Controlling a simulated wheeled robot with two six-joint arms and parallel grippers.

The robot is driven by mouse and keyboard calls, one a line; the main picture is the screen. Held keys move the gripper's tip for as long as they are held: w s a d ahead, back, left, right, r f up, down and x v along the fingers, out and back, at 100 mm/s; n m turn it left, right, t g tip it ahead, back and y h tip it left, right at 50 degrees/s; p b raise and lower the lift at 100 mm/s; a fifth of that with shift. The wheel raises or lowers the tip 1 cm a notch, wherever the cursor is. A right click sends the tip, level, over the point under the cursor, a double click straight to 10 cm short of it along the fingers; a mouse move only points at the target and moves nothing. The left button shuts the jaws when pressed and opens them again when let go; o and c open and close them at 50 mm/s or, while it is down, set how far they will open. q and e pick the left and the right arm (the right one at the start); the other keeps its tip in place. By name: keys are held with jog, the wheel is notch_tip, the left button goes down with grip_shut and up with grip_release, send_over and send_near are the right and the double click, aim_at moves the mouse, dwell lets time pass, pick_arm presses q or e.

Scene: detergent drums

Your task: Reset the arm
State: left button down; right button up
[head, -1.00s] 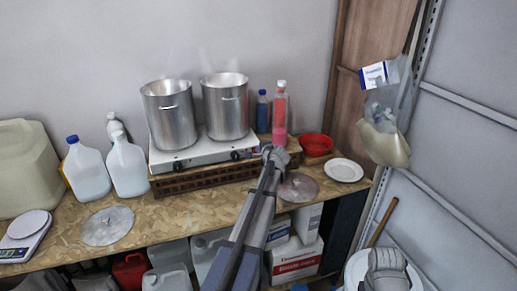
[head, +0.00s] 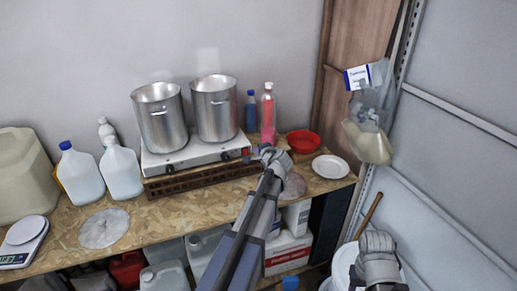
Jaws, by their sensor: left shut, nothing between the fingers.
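My left arm reaches up from the bottom middle of the head view over the front edge of the workbench. My left gripper (head: 271,154) is at its far end, shut and empty. It is by the right end of the two-burner hot plate (head: 196,156), in front of a bottle of red liquid (head: 267,108). I cannot tell whether it touches anything there. A grey part of my right arm shows at the lower right, in front of a white bucket; no right gripper fingers are visible.
Two steaming metal pots (head: 162,118) stand on the hot plate. A red bowl (head: 304,142), a white plate (head: 330,166) and a round metal lid (head: 293,186) lie near my left gripper. White jugs (head: 121,172) stand left. A bag (head: 367,140) hangs at the right.

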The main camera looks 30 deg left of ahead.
pick_arm(q)
jog(key=s+d+f+n+g+h+b, duration=0.2)
jog(key=s+d+f, duration=0.4)
jog(key=d, duration=0.3)
jog(key=s+d+f+n+g+h+b, duration=0.1)
jog(key=s+d+f+h+b, duration=0.15)
jog(key=s+d+f, duration=0.55)
jog(key=s+d+f+g+h+b, duration=0.2)
jog(key=s+d+f, duration=0.1)
jog(key=s+d, duration=0.5)
jog(key=s+d+f+n+g+h+b, duration=0.1)
jog(key=s+d+f+g+h+b, duration=0.1)
jog(key=s+d, duration=0.6)
jog(key=d+f+g, duration=0.1)
jog(key=d+f, duration=0.1)
jog(key=d, duration=0.1)
jog(key=shift+s+d+g, duration=0.15)
jog(key=shift+s+g, duration=0.15)
jog(key=shift+s, duration=0.1)
jog(key=shift+f, duration=0.1)
